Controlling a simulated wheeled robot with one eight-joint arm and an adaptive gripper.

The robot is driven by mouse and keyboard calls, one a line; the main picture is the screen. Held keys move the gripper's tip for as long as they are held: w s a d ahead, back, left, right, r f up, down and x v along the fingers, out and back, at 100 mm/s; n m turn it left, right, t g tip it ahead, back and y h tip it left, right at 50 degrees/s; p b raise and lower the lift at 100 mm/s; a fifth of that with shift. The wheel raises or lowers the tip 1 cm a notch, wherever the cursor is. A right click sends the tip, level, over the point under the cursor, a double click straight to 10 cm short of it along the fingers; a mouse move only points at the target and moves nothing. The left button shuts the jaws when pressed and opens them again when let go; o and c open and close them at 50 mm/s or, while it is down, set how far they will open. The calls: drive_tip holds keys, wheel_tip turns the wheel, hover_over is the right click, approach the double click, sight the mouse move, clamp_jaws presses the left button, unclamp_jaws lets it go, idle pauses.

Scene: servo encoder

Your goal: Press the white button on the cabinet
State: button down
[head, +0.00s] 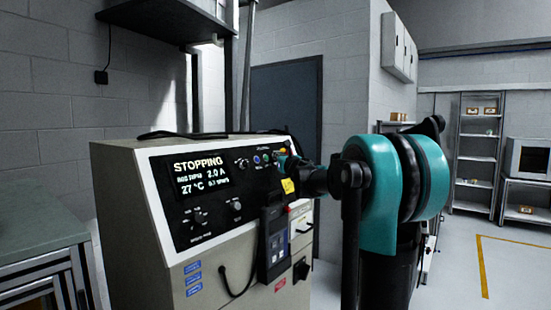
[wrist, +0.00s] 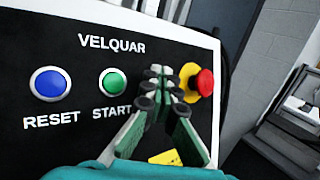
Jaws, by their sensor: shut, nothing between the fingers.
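The cabinet (head: 130,215) is a beige box with a black sloped control panel (wrist: 60,115). In the wrist view the panel shows a blue RESET button (wrist: 50,84), a green START button (wrist: 112,81) and a red mushroom button (wrist: 203,83) on a yellow base. I cannot make out a white button; the spot between START and the red button is covered by my gripper. My gripper (wrist: 160,76) is shut and empty, its tips over the panel just right of START. In the head view my gripper (head: 286,164) reaches the panel's right end; contact cannot be told.
The cabinet's display (head: 201,174) reads STOPPING, 2.0 A and 27 °C. A dark handheld device (head: 274,240) hangs on the cabinet's front with a cable. A green-topped bench (head: 40,235) stands at left. Shelves (head: 475,150) stand at far right, with open floor before them.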

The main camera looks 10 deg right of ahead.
drive_tip(key=shift+s+d+r, duration=0.1)
drive_tip(key=shift+s+d, duration=0.05)
drive_tip(key=shift+s+d+r, duration=0.65)
drive_tip(key=shift+s+d, duration=0.3)
drive_tip(key=shift+s+d+r, duration=0.6)
drive_tip(key=shift+s+d, duration=0.35)
